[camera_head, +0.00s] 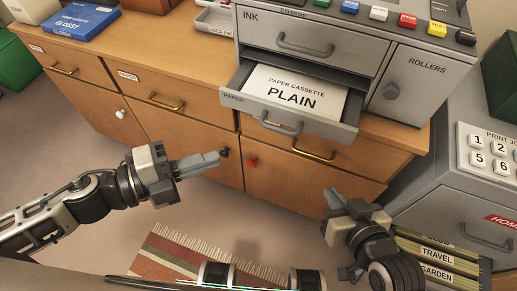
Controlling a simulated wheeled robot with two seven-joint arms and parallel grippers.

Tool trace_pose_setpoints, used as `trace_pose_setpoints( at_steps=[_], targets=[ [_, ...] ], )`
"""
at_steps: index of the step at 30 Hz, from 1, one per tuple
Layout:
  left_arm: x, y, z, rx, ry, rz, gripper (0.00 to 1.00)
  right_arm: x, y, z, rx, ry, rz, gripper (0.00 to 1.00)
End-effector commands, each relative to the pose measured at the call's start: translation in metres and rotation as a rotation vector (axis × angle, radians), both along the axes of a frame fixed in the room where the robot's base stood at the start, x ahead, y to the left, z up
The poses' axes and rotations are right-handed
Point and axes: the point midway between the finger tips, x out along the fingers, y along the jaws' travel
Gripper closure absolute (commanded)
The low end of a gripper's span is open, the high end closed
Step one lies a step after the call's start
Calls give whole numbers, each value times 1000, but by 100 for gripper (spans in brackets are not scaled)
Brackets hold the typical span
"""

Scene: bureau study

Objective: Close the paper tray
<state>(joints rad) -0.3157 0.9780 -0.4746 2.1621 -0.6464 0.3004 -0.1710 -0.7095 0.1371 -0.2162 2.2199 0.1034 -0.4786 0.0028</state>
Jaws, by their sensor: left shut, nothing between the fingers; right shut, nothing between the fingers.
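The paper tray (236,101) is a grey drawer labelled PAPER, low in the grey printer (308,54). It is pulled out toward me and holds a white card reading PAPER CASSETTE PLAIN (294,94). Its front handle (278,127) is a grey bar. My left gripper (222,155) is shut and empty, left of the tray and lower in the picture, apart from it. My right gripper (331,194) is shut and empty, below the tray in the picture and apart from it.
The printer stands on a wooden cabinet (185,145) with brass handles. Its INK drawer (300,35) above the tray looks shut. A grey cabinet (465,185) with a keypad and file folders stands at the right. A striped rug (180,255) lies on the floor.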

Motion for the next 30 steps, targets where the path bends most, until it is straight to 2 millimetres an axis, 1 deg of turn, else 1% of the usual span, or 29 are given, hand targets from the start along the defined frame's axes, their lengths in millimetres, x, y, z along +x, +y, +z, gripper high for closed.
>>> trace_pose_setpoints(
  at_steps=[3, 8, 14, 21, 24, 27, 30],
  targets=[
    [-4, -2, -2, 38, -32, -51, 100, 0, 1, 3, 6, -7, -2, 100],
    [4, -14, -2, 35, -33, -48, 100, 1, 0, 8, 8, -8, -2, 100],
    [20, -45, -5, 33, -34, -47, 100, 1, 0, 15, 8, -5, -4, 100],
    [42, -90, -13, 33, -32, -46, 100, 2, -1, 16, 2, 11, -6, 100],
    [58, -93, -20, 35, -31, -44, 100, 3, -1, 13, 1, 8, -6, 100],
    [69, -96, -23, 35, -31, -44, 100, 4, -1, 12, 0, 6, -7, 100],
    [75, -98, -25, 35, -29, -45, 100, 5, -2, 13, 1, 5, -8, 100]
  ],
)
